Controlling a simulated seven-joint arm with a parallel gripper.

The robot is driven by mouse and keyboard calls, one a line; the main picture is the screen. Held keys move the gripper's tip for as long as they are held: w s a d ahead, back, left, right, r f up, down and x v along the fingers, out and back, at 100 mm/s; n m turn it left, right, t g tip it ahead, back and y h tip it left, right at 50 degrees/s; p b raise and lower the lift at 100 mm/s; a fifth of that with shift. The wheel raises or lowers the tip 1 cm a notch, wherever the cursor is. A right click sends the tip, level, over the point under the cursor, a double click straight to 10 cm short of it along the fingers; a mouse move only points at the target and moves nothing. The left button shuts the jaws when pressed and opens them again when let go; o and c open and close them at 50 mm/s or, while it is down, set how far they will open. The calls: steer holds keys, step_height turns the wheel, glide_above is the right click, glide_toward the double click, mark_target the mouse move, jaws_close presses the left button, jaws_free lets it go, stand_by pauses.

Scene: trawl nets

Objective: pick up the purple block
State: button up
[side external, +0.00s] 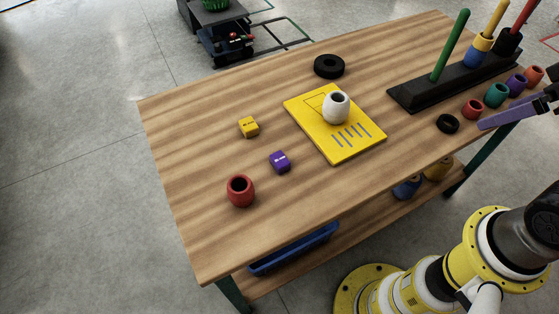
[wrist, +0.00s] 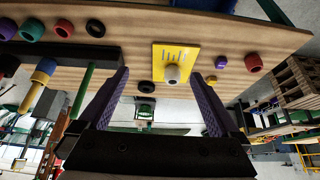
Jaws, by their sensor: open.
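The purple block (side external: 280,161) lies on the wooden table, between the yellow block (side external: 249,127) and the red pot (side external: 240,190). In the wrist view the purple block (wrist: 221,62) is small and far off, right of the right fingertip in the picture. My gripper (wrist: 160,73) is open with nothing between its purple fingers, which are spread wide. In the side view a purple finger of my gripper (side external: 485,125) shows at the right edge, well away from the purple block. The rest of my gripper is cut off there.
A yellow board (side external: 350,143) bears a white pot (side external: 336,107) mid-table. A black ring (side external: 329,66) lies behind it. A black rack (side external: 450,84) with coloured rods stands at the right, with several pots before it. The table is clear around the purple block.

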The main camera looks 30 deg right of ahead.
steer(key=w+a+r+n+y, duration=0.1)
steer(key=w+a+r+n, duration=0.2)
steer(key=w+r+n, duration=0.45)
steer(key=w+a+f+n+g+y, duration=0.1)
steer(key=w+a+f+n, duration=0.2)
steer(key=w, duration=0.4)
steer(key=w+a+f+n+y, duration=0.1)
steer(key=w+a+n, duration=0.35)
steer(key=w, duration=0.25)
steer(key=n+g, duration=0.3)
steer(key=g, duration=0.2)
glide_above(280, 159)
steer(key=d, duration=0.2)
step_height(280, 159, down, 25)
steer(key=shift+x, duration=2.9)
steer(key=shift+w, duration=0.1)
steer(key=c, duration=1.5)
